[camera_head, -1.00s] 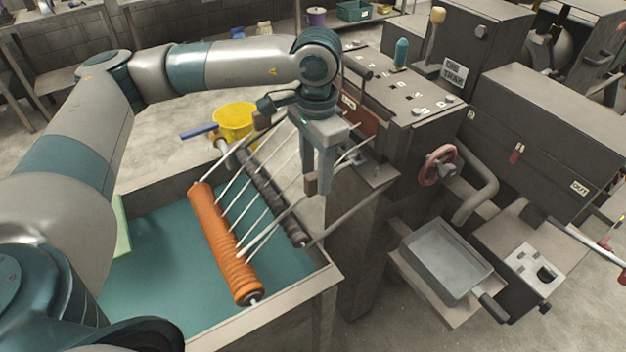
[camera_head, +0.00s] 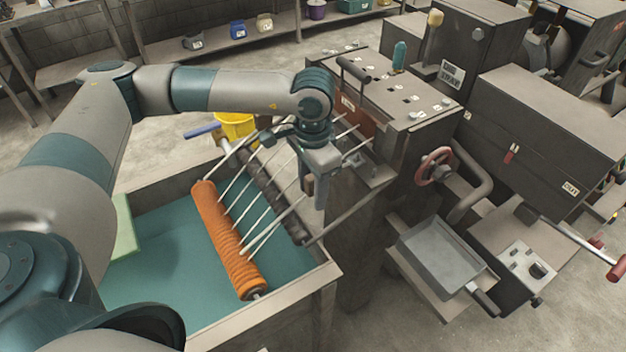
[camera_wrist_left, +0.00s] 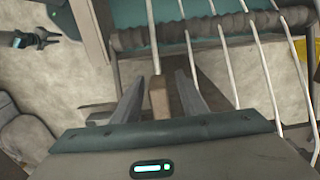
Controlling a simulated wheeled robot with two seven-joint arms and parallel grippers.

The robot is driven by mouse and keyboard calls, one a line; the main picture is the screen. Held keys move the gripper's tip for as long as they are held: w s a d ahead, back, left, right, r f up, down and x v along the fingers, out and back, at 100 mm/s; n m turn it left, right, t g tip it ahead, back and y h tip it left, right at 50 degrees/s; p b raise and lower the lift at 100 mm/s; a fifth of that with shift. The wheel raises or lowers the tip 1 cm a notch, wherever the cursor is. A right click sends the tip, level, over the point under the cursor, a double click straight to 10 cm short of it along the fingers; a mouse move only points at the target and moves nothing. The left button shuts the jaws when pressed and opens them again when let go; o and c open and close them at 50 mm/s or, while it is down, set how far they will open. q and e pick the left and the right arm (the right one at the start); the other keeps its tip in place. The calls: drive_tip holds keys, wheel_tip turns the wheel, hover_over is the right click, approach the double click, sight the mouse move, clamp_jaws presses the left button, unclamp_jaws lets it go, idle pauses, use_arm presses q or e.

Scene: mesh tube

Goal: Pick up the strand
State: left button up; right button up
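Several pale strands (camera_head: 244,206) run from the orange ribbed roller (camera_head: 228,240) across the dark roller (camera_head: 270,190) toward the machine. In the left wrist view one strand (camera_wrist_left: 152,35) runs down to a brown block (camera_wrist_left: 158,97) between my left gripper's (camera_wrist_left: 160,82) fingers. Gaps show on both sides of the block, so the gripper is open. In the head view my left gripper (camera_head: 316,195) hangs at the machine end of the strands; its fingers are partly hidden. A small dark gripper, likely my right one (camera_wrist_left: 42,38), shows at the wrist view's upper left, too small to judge.
The teal-lined trough (camera_head: 165,290) lies below the orange roller. The machine (camera_head: 390,110) with a red handwheel (camera_head: 436,166) stands close to the gripper's right. A grey tray (camera_head: 445,255) juts out below it. A yellow bucket (camera_head: 236,124) stands behind the rollers.

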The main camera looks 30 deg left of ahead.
use_arm(q)
drive_tip(key=shift+f, duration=0.3)
clamp_jaws()
drive_tip(key=shift+r, duration=0.1)
drive_tip(key=shift+r+b, duration=0.35)
drive_tip(key=shift+r, duration=0.05)
wheel_tip(320, 180, up, 17)
drive_tip(key=b, duration=0.6)
